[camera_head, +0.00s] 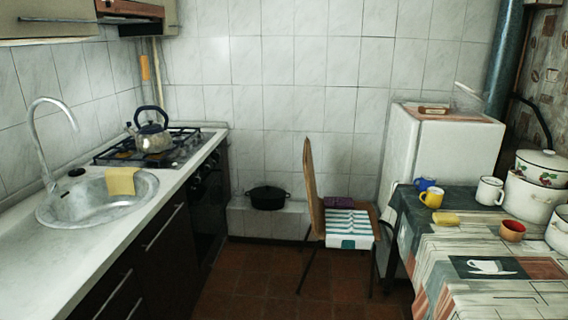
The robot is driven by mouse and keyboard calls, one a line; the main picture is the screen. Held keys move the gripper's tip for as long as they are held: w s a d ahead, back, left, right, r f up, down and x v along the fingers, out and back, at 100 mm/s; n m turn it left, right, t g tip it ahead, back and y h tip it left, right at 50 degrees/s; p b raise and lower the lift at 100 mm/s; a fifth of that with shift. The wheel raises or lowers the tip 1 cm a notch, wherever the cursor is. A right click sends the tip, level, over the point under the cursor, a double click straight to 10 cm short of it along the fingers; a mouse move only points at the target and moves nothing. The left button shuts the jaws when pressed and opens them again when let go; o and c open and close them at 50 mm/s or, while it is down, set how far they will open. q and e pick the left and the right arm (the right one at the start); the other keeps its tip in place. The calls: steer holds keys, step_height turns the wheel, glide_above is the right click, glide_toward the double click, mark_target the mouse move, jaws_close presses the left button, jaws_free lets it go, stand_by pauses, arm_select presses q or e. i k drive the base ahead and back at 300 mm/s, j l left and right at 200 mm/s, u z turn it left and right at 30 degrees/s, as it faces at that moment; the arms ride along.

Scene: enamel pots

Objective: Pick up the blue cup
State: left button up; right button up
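The blue cup (424,184) stands on the table (450,272) at the right, near its far left corner. A yellow cup (432,198) stands in front of it and hides part of its lower side. The white fridge (452,150) is behind the cups. Neither of my grippers shows in the head view.
A white mug (490,191), a reddish cup (512,230), a yellow sponge-like item (445,219) and white pots (532,199) are on the table. A chair (316,200) stands left of it. Red-tiled floor (270,275) lies open between the counter (85,245) and the chair.

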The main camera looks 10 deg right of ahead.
mark_target(424, 184)
steer(key=i+z, duration=0.15)
steer(key=i, duration=0.4)
steer(key=i+j+z, duration=0.15)
steer(key=i, duration=0.4)
steer(key=i+j+z, duration=0.1)
steer(key=i+z, duration=0.2)
steer(key=z, duration=0.15)
steer(key=i+j+z, duration=0.25)
steer(key=z, duration=0.15)
steer(key=i+j+z, duration=0.3)
steer(key=z, duration=0.15)
steer(key=i+j+z, duration=0.2)
steer(key=j+z, duration=0.25)
steer(key=i+j+z, duration=0.1)
steer(key=j+z, duration=1.15)
steer(key=i+j, duration=0.05)
steer(key=j, duration=0.05)
